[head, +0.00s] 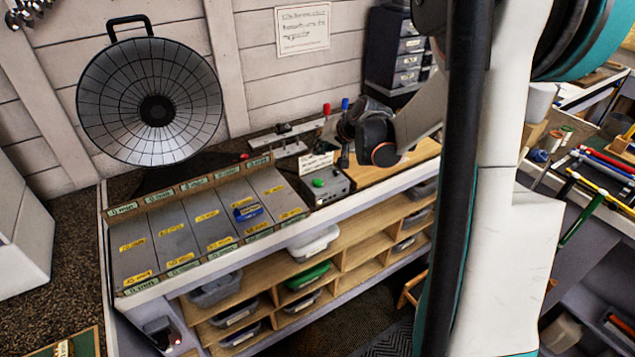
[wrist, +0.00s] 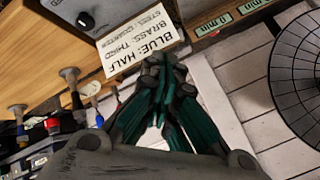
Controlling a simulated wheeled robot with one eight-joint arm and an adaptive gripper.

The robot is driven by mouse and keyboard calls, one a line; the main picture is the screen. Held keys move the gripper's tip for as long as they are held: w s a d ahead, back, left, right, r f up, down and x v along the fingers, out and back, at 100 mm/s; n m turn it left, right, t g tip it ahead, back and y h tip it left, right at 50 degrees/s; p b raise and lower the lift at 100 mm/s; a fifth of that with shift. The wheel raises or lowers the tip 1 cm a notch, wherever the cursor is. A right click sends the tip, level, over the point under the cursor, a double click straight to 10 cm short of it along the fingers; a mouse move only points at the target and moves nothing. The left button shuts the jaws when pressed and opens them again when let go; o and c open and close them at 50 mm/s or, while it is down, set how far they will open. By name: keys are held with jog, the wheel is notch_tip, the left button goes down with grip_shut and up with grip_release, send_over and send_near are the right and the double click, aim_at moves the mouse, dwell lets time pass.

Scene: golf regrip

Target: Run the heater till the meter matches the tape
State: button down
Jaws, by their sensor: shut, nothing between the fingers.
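A round dish heater (head: 190,85) with a black centre and a handle on top stands at the back left in the head view. Its ribbed dish shows at the right of the wrist view (wrist: 298,85). Grey panels (head: 175,245) with yellow tape labels lie before it, between strips with green minute labels (head: 125,209). A small blue object (head: 248,212) lies on one panel; I cannot tell whether it is the meter. A grey box (head: 325,185) with a green button stands at the panels' right. My gripper (wrist: 163,65) is shut and empty, above the bench near this box (head: 343,160).
A card (wrist: 135,42) reads blue half, brass third, steel quarter. Red (head: 326,108) and blue (head: 345,104) handles rise behind my gripper. Shelves with bins (head: 315,243) are below the bench. Black drawers (head: 396,48) stand at the back.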

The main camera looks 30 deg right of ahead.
aim_at(320, 180)
notch_tip(320, 180, down, 8)
jog(key=b, duration=0.5)
jog(key=shift+f, duration=0.1)
dwell(1.2)
jog(key=shift+f+b, duration=0.35)
jog(key=shift+b, duration=0.25)
jog(key=shift+f+b, duration=0.45)
jog(key=shift+f, duration=0.05)
dwell(0.5)
jog(key=shift+r, duration=0.1)
jog(key=shift+r+p, duration=0.6)
jog(key=shift+r, duration=0.3)
jog(key=shift+r+p, duration=1.7)
jog(key=shift+r, duration=0.8)
